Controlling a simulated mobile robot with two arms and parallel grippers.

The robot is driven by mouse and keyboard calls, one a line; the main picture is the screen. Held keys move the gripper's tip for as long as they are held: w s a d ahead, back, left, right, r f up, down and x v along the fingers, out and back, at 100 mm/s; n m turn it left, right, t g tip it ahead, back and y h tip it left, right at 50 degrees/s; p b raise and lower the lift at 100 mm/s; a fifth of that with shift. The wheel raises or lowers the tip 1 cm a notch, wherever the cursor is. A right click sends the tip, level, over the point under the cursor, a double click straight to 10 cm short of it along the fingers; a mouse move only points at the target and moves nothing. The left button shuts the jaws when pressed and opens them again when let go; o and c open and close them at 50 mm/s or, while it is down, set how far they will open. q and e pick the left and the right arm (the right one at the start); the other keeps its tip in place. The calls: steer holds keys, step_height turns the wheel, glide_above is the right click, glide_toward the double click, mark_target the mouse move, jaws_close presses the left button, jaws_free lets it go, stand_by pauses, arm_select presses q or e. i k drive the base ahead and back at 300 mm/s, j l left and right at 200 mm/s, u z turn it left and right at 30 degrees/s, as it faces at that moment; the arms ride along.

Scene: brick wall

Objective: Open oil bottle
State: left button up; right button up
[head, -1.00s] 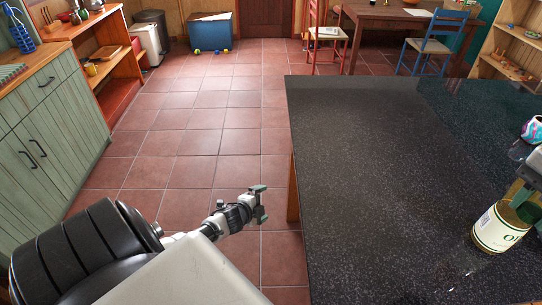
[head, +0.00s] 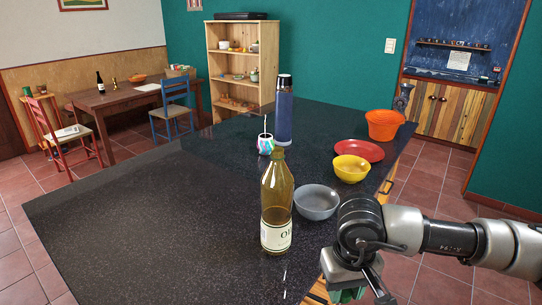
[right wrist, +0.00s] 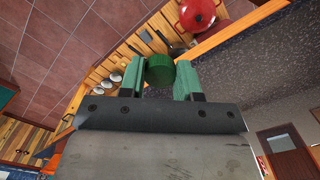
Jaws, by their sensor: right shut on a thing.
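The oil bottle (head: 275,210) is tall olive glass with a pale label and stands upright on the dark counter (head: 150,215). Its narrow neck shows no distinct cap. My right gripper (head: 350,292) is right of the bottle and apart from it, at the counter's right edge, pointing down; its fingertips are mostly cut off by the frame bottom. In the right wrist view my right gripper (right wrist: 160,82) is shut on a round, ridged green cap (right wrist: 160,69), held between its two green fingers. My left gripper is not in view.
A grey bowl (head: 316,202), yellow bowl (head: 351,168), red plate (head: 359,151) and orange bowl (head: 383,124) line the counter's right side. A blue flask (head: 284,115) and a patterned cup (head: 265,145) stand behind the bottle. The counter's left part is clear.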

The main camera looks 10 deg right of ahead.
mark_target(277, 181)
steer(key=l+u, duration=0.4)
steer(key=l, duration=0.65)
steer(key=i+l+u, duration=0.1)
steer(key=l+u, duration=0.25)
steer(key=l, duration=0.25)
steer(key=l+u, duration=0.4)
steer(key=l, duration=0.2)
steer(key=l+u, duration=0.35)
steer(key=l, duration=0.3)
steer(key=i+l+u, duration=0.25)
steer(key=l+u, duration=0.25)
steer(key=i+l+u, duration=0.1)
steer(key=i+l, duration=0.15)
steer(key=i, duration=0.1)
